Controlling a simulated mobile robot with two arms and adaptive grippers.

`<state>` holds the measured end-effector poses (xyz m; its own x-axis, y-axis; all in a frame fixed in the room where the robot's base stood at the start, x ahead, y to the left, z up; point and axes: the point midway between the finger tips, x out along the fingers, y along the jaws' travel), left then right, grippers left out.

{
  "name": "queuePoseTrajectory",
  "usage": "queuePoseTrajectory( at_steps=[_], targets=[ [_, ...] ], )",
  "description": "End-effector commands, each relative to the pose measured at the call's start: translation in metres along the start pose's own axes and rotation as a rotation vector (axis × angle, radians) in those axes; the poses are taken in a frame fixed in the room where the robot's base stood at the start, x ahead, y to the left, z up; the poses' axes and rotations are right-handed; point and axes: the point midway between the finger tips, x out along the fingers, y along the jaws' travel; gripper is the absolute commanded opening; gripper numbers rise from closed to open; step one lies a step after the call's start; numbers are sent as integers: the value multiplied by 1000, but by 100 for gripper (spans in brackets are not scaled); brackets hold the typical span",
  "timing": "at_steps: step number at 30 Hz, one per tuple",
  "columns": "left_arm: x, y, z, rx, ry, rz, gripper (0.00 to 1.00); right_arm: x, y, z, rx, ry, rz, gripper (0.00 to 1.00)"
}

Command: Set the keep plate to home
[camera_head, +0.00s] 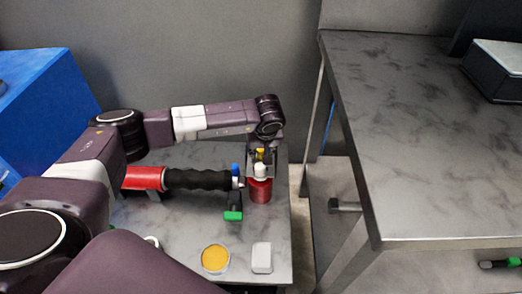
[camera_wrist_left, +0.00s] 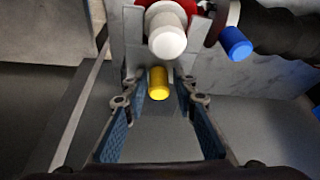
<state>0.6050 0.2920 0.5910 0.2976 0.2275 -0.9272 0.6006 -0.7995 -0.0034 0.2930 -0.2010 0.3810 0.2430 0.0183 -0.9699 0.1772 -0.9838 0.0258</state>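A grey metal plate (camera_wrist_left: 133,42), possibly the keep plate, stands behind a white rounded knob (camera_wrist_left: 167,38) in the left wrist view. A yellow peg (camera_wrist_left: 158,83) sticks out below the white knob. My left gripper (camera_wrist_left: 157,100) is open, with one finger on each side of the yellow peg and gaps showing. In the head view my left gripper (camera_head: 262,158) is above a red cylinder (camera_head: 259,192) and partly hides the yellow peg (camera_head: 259,153). A blue knob (camera_wrist_left: 235,43) is to the right. My right gripper is not in view.
A black ribbed handle (camera_head: 198,180) with a red end lies left of the cylinder. A green-ended part (camera_head: 233,215), a yellow disc (camera_head: 215,258) and a pale box (camera_head: 262,257) are nearer the front. A larger table (camera_head: 420,130) stands at right, mostly clear.

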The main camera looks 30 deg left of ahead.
Motion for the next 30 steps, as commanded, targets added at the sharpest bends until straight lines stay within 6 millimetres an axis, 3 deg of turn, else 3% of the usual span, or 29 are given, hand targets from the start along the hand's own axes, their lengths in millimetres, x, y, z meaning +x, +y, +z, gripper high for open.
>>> queuePoseTrajectory(
  at_steps=[10,14,24,30],
  targets=[
    [-2,0,-3,-3,7,3,36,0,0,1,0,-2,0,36],
    [-12,1,-4,-3,8,4,36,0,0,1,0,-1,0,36],
    [-80,1,-4,-2,10,6,36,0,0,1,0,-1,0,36],
    [-110,1,-2,-2,6,3,36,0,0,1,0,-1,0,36]
  ],
)
